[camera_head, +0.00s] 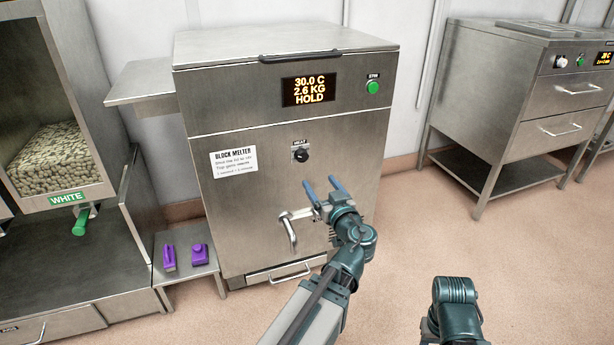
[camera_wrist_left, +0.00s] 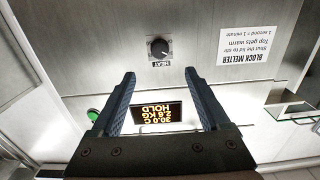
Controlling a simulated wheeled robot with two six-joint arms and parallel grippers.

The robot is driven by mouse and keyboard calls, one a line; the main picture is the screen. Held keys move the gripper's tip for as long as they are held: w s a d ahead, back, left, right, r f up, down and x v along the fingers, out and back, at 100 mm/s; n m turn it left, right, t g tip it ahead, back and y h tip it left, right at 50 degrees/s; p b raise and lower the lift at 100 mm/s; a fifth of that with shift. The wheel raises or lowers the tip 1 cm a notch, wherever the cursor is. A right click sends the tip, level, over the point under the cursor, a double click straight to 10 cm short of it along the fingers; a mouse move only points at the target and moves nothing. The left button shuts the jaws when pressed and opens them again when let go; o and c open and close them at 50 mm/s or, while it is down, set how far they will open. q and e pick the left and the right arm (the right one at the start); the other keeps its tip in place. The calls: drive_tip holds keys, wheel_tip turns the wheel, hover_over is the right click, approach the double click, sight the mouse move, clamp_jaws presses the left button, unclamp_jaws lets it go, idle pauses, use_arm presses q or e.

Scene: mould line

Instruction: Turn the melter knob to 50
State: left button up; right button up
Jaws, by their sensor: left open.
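The melter (camera_head: 240,100) is a steel cabinet. Its black heat knob (camera_head: 301,156) is on the front below the display (camera_head: 309,90), which reads 30.0 C, 2.6 KG, HOLD. My left gripper (camera_head: 321,185) is open and empty, in front of the melter, below and slightly right of the knob in the head view. In the left wrist view, upside down, the knob (camera_wrist_left: 159,48) lies beyond the two open fingertips (camera_wrist_left: 162,78), apart from them. The knob's pointer setting is too small to read. Part of my right arm shows at the bottom right; its gripper is not seen.
A tap handle (camera_head: 289,230) sticks out of the melter's front near my left gripper. A green button (camera_head: 373,87) is right of the display. A side shelf with two purple tools (camera_head: 200,254) stands at the left, beside a bin of pale pieces (camera_head: 50,155). Another steel cabinet (camera_head: 520,110) stands right.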

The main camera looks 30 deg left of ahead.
sight(303, 158)
use_arm(q)
drive_tip(key=x, duration=1.3)
drive_tip(key=shift+w+a+r, duration=0.15)
drive_tip(key=shift+w+a, duration=0.1)
drive_tip(key=shift+w, duration=0.1)
clamp_jaws()
